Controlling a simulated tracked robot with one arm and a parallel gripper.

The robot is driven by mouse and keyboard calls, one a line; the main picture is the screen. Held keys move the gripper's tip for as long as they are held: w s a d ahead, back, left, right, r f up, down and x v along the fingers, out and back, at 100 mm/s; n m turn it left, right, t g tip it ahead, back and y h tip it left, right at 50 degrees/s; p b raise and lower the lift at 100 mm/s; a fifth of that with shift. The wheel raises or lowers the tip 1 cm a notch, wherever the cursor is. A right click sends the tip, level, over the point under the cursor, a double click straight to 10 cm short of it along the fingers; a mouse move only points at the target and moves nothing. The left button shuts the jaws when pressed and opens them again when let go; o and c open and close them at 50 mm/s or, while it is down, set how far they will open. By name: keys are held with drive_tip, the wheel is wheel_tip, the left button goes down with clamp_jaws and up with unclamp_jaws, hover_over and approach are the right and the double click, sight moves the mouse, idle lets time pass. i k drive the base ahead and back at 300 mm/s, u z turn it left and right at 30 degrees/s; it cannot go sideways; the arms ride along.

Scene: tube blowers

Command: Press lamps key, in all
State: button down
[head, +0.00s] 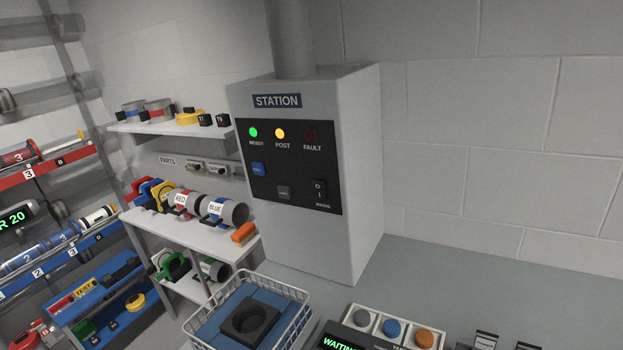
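The grey station box (340,170) stands on the bench against the wall, with a "STATION" plate near its top. Its black panel (290,215) bears a lit green READY lamp (253,132), a lit yellow POST lamp (280,134) and a dark red FAULT lamp (311,135). Below them are a blue key (258,169) and a grey key (284,192), whose small labels I cannot read surely. A black rocker switch (320,189) is at the panel's right. I cannot tell for certain which key is the lamps key. My gripper is not in view.
A white wire basket (305,312) with a blue base and a black ring-shaped holder stands before the box. Right of it is a console with grey, blue and orange buttons (393,330). Shelves (190,238) with coloured canisters fill the left.

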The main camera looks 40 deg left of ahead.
sight(284, 192)
drive_tip(key=u, duration=0.4)
drive_tip(key=i, duration=1)
drive_tip(key=u, duration=0.8)
